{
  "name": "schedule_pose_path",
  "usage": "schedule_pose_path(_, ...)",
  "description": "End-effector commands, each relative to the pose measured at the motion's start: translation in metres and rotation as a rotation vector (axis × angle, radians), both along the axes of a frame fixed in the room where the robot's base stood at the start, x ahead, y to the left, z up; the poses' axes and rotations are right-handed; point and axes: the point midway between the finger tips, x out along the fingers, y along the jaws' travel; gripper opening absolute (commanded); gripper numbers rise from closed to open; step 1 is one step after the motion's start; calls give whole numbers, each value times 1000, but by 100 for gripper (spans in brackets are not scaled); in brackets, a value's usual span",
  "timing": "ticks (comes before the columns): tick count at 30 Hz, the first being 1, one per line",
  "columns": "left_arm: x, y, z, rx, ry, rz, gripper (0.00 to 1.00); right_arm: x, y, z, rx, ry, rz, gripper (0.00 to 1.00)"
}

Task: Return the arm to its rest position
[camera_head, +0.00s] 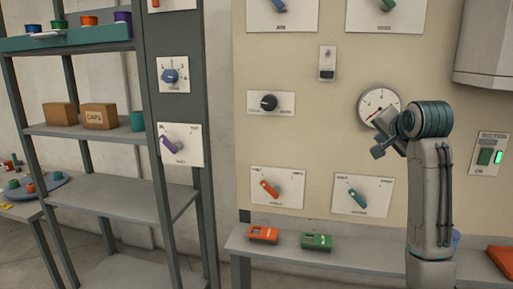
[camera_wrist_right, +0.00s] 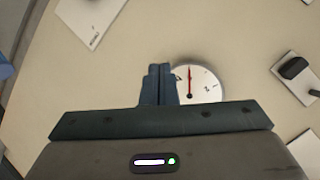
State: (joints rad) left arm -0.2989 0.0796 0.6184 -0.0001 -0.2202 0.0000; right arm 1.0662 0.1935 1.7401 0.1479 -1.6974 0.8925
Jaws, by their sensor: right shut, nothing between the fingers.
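I cannot tell whether the fingertips touch the panel. My left gripper is not in view.
The panel (camera_head: 320,75) carries several knobs, a small switch (camera_head: 327,62) and a suction switch (camera_head: 490,153) with a green light. Below is a bench (camera_head: 345,257) with an orange device (camera_head: 263,234) and a green device (camera_head: 316,241). A shelf rack (camera_head: 120,195) stands left.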

Motion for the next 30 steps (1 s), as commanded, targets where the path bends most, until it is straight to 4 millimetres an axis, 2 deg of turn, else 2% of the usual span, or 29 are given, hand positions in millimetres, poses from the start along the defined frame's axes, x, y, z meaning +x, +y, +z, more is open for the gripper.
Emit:
schedule_pose_path(1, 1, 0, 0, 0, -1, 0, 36, -3, 3, -37, -32, 37, 16, 0)
schedule_pose_path(3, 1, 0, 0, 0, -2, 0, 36, -10, 6, -80, -78, 81, 38, 0)
schedule_pose_path(8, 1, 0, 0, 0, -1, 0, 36, -38, 14, -176, -181, 181, 100, 0)
schedule_pose_path(9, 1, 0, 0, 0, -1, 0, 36, -47, 16, -198, -206, 205, 117, 0)
schedule_pose_path(11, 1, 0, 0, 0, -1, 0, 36, -62, 18, -231, -242, 242, 144, 0)
schedule_pose_path(15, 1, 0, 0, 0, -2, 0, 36, -106, 24, -302, -322, 327, 211, 0)
schedule_pose_path(20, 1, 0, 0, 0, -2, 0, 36, -166, 30, -371, -405, 423, 296, 0)
schedule_pose_path(24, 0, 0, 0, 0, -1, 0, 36, -225, 35, -420, -472, 504, 378, 0)
schedule_pose_path(30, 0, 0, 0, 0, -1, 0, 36, -317, 42, -471, -554, 615, 502, 0)
